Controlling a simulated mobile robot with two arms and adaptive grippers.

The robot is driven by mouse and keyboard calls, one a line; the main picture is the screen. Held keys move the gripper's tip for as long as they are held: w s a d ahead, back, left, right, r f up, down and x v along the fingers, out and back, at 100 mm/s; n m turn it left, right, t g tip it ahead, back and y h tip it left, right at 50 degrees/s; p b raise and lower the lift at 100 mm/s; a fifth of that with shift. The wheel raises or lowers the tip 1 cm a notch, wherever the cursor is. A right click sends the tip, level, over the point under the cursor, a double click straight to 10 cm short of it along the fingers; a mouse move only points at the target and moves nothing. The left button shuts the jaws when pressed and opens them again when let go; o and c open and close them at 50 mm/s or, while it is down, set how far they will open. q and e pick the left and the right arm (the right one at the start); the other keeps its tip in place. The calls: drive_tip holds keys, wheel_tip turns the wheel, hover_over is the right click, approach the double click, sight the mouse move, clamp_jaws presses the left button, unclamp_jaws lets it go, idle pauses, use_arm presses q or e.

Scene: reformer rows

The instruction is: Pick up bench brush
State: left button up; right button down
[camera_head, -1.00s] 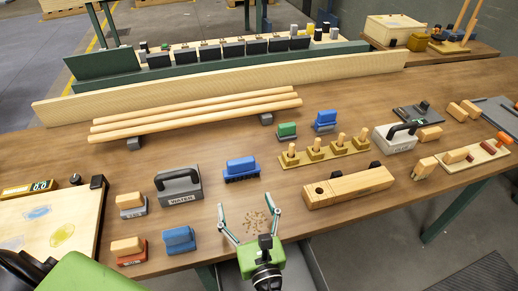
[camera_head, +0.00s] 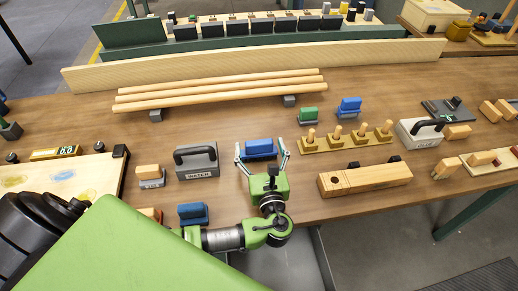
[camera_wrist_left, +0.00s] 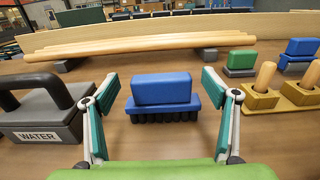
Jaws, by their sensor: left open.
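The bench brush, a blue block with a row of dark bristles below (camera_head: 259,147), stands bristles down on the brown worktable. My left gripper (camera_head: 262,156) is open, with its two fingers on either side of the brush in the head view. In the left wrist view the brush (camera_wrist_left: 162,92) is centred between the spread fingertips (camera_wrist_left: 160,88), with a gap on each side. The gripper holds nothing. My right gripper is not in view.
A grey block with a black handle marked WATER (camera_head: 196,160) stands left of the brush. A wooden rack with pegs (camera_head: 346,142) and a long wooden block (camera_head: 364,180) lie to the right. Wooden rods (camera_head: 220,92) lie behind. A blue block (camera_head: 193,214) stands near the front edge.

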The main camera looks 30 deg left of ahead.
use_arm(q)
drive_tip(key=shift+x, duration=1.1)
drive_tip(key=shift+w+f, duration=0.1)
drive_tip(key=c, duration=1.4)
drive_tip(key=shift+c, duration=0.2)
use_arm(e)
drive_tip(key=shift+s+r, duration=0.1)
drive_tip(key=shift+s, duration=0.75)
